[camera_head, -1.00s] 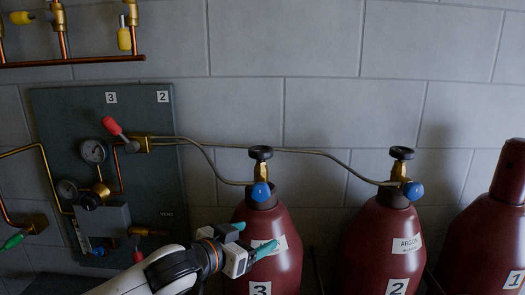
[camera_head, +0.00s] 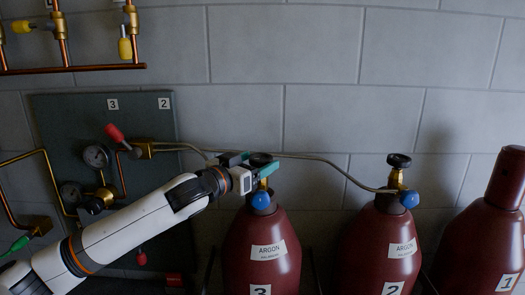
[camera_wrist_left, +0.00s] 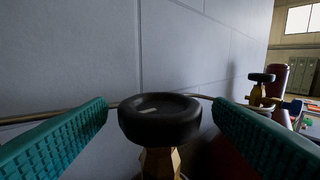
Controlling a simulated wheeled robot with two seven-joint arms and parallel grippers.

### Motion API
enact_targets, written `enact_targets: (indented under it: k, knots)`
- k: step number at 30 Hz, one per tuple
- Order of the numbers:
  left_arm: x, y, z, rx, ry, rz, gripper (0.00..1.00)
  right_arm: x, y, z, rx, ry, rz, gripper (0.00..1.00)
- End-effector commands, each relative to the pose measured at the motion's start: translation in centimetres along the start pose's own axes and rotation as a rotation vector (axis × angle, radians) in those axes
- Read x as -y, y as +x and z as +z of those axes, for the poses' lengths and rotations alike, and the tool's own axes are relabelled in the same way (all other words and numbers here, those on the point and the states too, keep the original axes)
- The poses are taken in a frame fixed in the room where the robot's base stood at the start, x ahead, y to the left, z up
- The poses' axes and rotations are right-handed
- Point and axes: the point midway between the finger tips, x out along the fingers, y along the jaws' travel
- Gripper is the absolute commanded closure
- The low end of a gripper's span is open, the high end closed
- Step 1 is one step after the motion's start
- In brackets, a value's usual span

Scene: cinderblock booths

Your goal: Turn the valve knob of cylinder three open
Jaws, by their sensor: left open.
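Cylinder three (camera_head: 262,262) is dark red, with an ARGON label and a "3" tag. Its black valve knob (camera_head: 261,159) tops a brass valve with a blue fitting (camera_head: 261,200) below. My left gripper (camera_head: 254,164) is at the knob's height, partly covering it in the head view. In the left wrist view the black knob (camera_wrist_left: 159,118) sits between the two teal fingers, with a visible gap on each side. The gripper is open and the knob is not gripped. My right gripper is not in view.
Cylinder two (camera_head: 380,250) and cylinder one (camera_head: 485,235) stand to the right. A thin metal hose (camera_head: 320,160) runs along the wall behind the knobs. A grey panel (camera_head: 140,110) with gauges and a red-handled valve (camera_head: 115,133) is at left.

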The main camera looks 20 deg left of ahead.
Motion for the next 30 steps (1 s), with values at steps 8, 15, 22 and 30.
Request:
enact_targets:
  k: [8, 15, 22, 30]
  knots:
    - [0.0, 2.8, 0.0, -0.001, -0.001, 0.001, 0.25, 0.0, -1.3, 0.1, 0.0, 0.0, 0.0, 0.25]
    - [0.0, 2.9, -0.1, 0.0, 0.001, 0.001, 0.25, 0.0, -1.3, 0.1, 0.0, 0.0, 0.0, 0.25]
    - [0.0, 2.9, -0.1, 0.0, 0.0, 0.001, 0.53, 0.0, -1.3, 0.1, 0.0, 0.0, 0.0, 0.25]
    - [0.0, 2.9, -0.1, 0.0, 0.001, 0.007, 0.69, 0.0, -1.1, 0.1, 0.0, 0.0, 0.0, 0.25]
